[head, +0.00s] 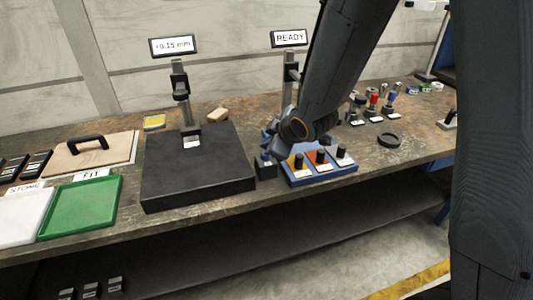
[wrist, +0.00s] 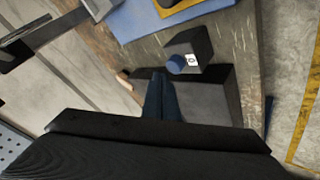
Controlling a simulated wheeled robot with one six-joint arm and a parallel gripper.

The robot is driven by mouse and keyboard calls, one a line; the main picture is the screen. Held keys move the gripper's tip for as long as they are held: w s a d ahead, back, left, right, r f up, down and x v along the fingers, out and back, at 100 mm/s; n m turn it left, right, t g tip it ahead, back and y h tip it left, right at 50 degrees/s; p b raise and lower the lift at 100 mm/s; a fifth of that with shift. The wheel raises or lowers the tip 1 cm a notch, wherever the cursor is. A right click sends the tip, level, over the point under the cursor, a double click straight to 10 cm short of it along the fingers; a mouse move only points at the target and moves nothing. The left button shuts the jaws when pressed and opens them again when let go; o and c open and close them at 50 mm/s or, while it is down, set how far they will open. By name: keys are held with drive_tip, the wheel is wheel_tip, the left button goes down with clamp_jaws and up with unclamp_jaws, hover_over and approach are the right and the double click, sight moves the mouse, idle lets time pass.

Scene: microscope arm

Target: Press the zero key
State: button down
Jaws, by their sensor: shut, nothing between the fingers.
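The zero key is a blue round button (wrist: 176,64) on a small black block with a white label (wrist: 191,60) in the wrist view. The block also shows in the head view (head: 266,171), between the black gauge base and the blue tray; my gripper hides its button there. My gripper (wrist: 158,78) is shut and empty, its fingertips close beside the blue button in the wrist view. I cannot tell how far above it they are. In the head view my gripper (head: 268,155) is just over the block. A display (head: 172,46) on the gauge stand reads +0.15 mm.
The black gauge base (head: 198,180) with its post stands left of the block. A blue tray (head: 322,178) with several black-knobbed parts is on the right. A second display (head: 289,38) reads READY behind. A green tray (head: 80,222) lies at left. The bench's front edge is close.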

idle(0.4)
drive_tip(key=shift+f+b, duration=0.35)
drive_tip(key=shift+f, duration=0.1)
drive_tip(key=shift+f+b, duration=0.45)
drive_tip(key=shift+f, duration=0.05)
idle(0.6)
drive_tip(key=shift+r, duration=0.15)
idle(0.3)
drive_tip(key=shift+r+p, duration=0.8)
drive_tip(key=shift+p, duration=0.1)
drive_tip(key=shift+r, duration=0.15)
wheel_tip(320, 180, up, 5)
drive_tip(key=p, duration=0.4)
drive_tip(key=shift+p, duration=0.3)
